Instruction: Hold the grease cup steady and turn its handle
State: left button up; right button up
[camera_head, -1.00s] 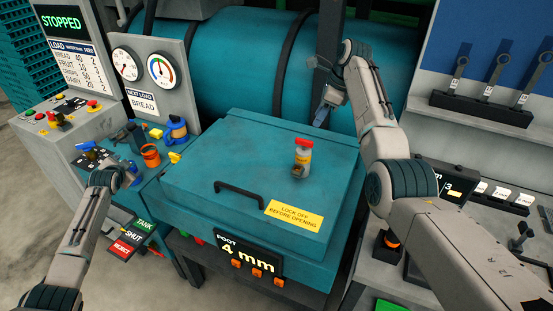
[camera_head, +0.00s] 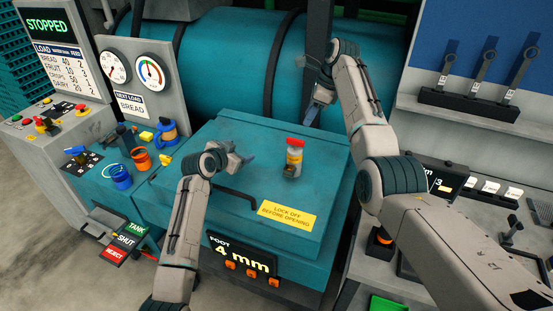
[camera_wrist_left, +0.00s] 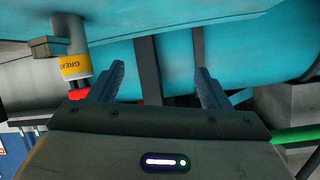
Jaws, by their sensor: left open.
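The grease cup (camera_head: 293,158) stands upright on the teal lid (camera_head: 235,130), with a red top, a yellow label and a dark part low on its front. In the left wrist view the cup (camera_wrist_left: 77,62) appears upside down, left of the fingers, with part of its label readable and a dark block-shaped part (camera_wrist_left: 50,46) at its side. My left gripper (camera_head: 243,157) is open and empty, left of the cup and apart from it; its spread fingers (camera_wrist_left: 160,88) show in the wrist view. My right gripper (camera_head: 320,98) hangs behind and right of the cup; its jaw opening is unclear.
A black bar handle (camera_head: 236,199) and a yellow lock-off sign (camera_head: 287,216) are on the lid near the left arm. A teal drum (camera_head: 230,60) stands behind. Blue and orange cups (camera_head: 141,159) sit at the left. The lid around the cup is clear.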

aim_at(295, 152)
pick_arm(q)
jog(key=s+d+r+g+h, duration=0.1)
jog(key=s+d+h, duration=0.25)
jog(key=d, duration=0.95)
jog(key=shift+n+y, duration=0.3)
jog(key=shift+y, duration=0.05)
jog(key=x, duration=1)
jog(key=shift+w, duration=0.1)
